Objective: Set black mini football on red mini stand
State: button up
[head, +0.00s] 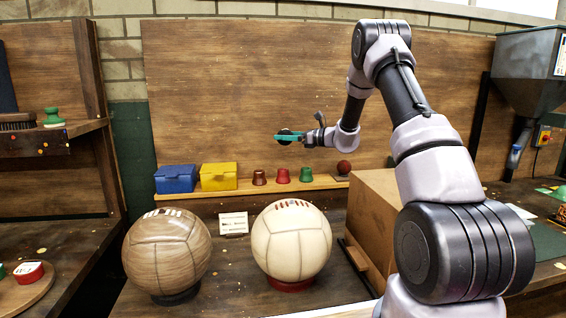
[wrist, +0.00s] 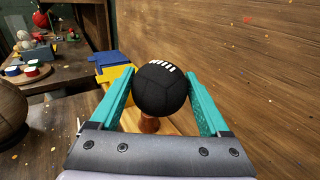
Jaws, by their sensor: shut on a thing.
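The black mini football (wrist: 160,90) with white marks on top is held between the teal fingers of my gripper (head: 289,136). In the head view the ball (head: 285,139) is small and partly covered by a finger. My gripper is shut on it, in the air above the shelf. The red mini stand (head: 282,175) is on the wooden shelf, upright and empty, below the ball and apart from it. In the wrist view a reddish-brown stand (wrist: 149,125) shows partly under the ball; I cannot tell which one it is.
A brown stand (head: 259,177) and a green stand (head: 306,174) flank the red one. A dark red ball (head: 343,167) sits to their right. Blue (head: 175,179) and yellow (head: 218,177) boxes are at the left. Two large balls stand in front. A wooden wall is behind.

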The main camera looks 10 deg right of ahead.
jog(key=w, duration=0.5)
notch_tip(320, 180, down, 11)
jog(key=shift+s, duration=0.1)
jog(key=shift+w+f, duration=0.2)
jog(key=shift+f, duration=0.15)
jog(key=o, duration=1.3)
